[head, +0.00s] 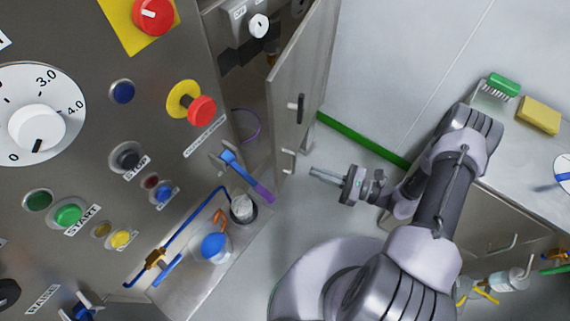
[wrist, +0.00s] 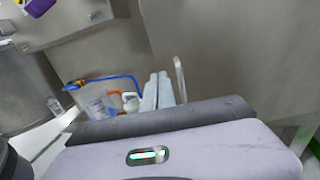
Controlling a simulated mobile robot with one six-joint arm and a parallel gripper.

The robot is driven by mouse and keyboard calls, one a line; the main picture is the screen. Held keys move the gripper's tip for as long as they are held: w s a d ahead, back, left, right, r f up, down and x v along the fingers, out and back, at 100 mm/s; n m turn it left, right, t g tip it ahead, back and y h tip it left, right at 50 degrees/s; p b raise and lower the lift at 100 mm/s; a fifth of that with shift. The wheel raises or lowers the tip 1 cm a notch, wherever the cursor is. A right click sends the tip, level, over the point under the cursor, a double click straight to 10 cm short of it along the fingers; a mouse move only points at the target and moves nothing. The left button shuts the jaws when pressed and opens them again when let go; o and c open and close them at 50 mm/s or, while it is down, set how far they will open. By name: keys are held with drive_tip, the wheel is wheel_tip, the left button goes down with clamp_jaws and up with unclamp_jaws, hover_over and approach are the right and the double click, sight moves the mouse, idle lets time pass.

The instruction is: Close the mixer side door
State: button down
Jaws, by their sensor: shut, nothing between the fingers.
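The mixer side door (head: 298,80) is a tall grey metal panel. It stands open, swung out from the mixer body (head: 100,60), with the cabinet inside showing to its left. A dark handle (head: 301,108) sits on its outer face, with a small pale bracket (head: 289,160) near its lower end. My gripper (head: 313,172) is shut and empty, just right of the door's lower end, pointing left; a small gap seems to lie between them. In the wrist view its fingers (wrist: 157,90) are together, beside a pale metal bar (wrist: 180,80) in front of a grey panel (wrist: 245,50).
A metal ledge (head: 190,285) below the mixer carries a blue-capped container (head: 215,246) and blue piping. A counter (head: 515,180) at right holds a green brush (head: 503,85) and yellow sponge (head: 540,115). Open floor lies right of the door, before the wall (head: 380,70).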

sight(278, 159)
drive_tip(key=b+x, duration=0.2)
drive_tip(key=x, duration=0.8)
drive_tip(key=shift+s+a, duration=0.1)
